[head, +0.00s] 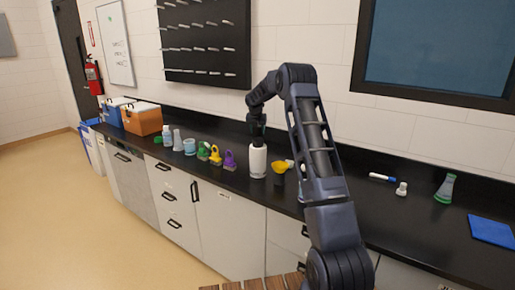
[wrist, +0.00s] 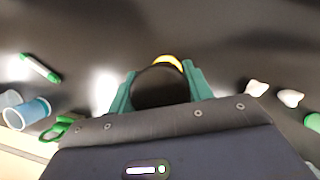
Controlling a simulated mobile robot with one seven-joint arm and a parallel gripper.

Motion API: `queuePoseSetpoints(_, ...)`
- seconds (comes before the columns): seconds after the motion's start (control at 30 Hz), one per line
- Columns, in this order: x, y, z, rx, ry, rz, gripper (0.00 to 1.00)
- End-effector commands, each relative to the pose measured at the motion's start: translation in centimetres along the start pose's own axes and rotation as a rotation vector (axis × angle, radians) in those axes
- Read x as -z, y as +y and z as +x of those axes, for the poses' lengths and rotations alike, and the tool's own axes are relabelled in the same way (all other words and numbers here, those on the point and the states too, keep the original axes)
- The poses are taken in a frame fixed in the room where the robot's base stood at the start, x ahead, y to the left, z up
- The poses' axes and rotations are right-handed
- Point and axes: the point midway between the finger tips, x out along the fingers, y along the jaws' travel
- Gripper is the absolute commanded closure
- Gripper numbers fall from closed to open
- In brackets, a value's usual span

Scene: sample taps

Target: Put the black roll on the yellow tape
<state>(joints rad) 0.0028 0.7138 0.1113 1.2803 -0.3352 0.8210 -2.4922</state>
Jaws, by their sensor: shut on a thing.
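My gripper (wrist: 159,73) has its teal fingers shut on both sides of a dark round thing, the black roll (wrist: 160,89), in the wrist view. A yellow curved edge, seemingly the yellow tape (wrist: 168,61), shows just past the roll; the rest is hidden. I cannot tell whether they touch. In the head view my gripper (head: 257,129) is over the counter, just above or behind a white bottle (head: 258,162), and what it holds is hard to make out. Yellow items (head: 215,156) stand left of the bottle, and a yellow cup-like thing (head: 280,168) stands right of it.
A purple item (head: 230,160) and a blue cup (head: 190,147) stand in the row at left. A marker (head: 382,177), a green flask (head: 445,188) and a blue mat (head: 492,231) are at right. A pegboard (head: 207,40) hangs behind. The counter right of my arm has free room.

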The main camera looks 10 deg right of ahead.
Motion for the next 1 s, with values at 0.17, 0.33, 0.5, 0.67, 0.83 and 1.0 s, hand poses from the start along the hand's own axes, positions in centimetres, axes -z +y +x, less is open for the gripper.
queuePoseSetpoints(0.17,1.5,0.1,3.5,0.001,0.002,-0.001,0.75)
queuePoseSetpoints(0.33,2.2,0.0,5.3,0.001,0.0,0.0,0.75)
queuePoseSetpoints(0.5,2.5,0.0,6.0,0.0,-0.001,0.0,0.75)
queuePoseSetpoints(0.67,3.3,0.0,7.8,0.002,0.001,-0.001,0.75)
queuePoseSetpoints(0.83,4.0,0.0,9.5,0.0,0.0,0.0,0.75)
queuePoseSetpoints(1.0,4.0,0.0,9.6,-0.001,-0.001,0.001,0.75)
